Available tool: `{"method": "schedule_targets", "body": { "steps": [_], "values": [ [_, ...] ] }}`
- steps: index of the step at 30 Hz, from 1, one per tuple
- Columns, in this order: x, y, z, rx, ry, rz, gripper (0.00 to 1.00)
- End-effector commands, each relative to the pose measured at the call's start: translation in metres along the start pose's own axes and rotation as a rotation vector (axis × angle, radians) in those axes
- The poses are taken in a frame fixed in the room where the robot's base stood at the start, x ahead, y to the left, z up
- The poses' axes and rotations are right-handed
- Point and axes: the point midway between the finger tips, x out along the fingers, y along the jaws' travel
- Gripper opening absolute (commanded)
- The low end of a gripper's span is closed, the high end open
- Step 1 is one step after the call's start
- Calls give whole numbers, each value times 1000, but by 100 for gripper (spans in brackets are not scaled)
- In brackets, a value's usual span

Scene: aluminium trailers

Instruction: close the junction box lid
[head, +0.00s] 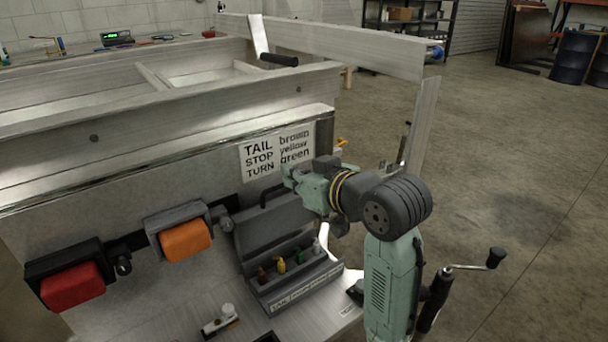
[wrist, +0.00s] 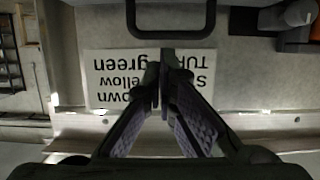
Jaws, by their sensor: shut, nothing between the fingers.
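The grey junction box (head: 318,268) stands open on the bench below the trailer side, with brown, yellow and green pieces inside. Its lid (head: 262,225) is raised at the back, partly hidden by my arm, with a dark handle along its top edge. That handle (wrist: 170,34) shows at the top of the wrist view. My gripper (wrist: 158,82) is shut and empty, its fingertips over the sign and apart from the handle in the picture. In the head view the wrist end is above the box; the fingertips cannot be made out clearly.
A sign (head: 277,152) with wire colours is on the trailer side behind the lid. An orange lamp (head: 186,240) and a red lamp (head: 72,286) are to the left. A small white-topped item (head: 222,318) lies on the bench. Open floor lies to the right.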

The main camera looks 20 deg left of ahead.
Motion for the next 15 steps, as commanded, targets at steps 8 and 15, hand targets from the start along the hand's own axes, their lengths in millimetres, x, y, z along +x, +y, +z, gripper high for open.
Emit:
{"method": "schedule_targets", "body": {
  "steps": [8,15],
  "values": [
    [33,-1,0,1,-1,-2,0],
    [36,0,0,0,1,0,0]
  ]
}}
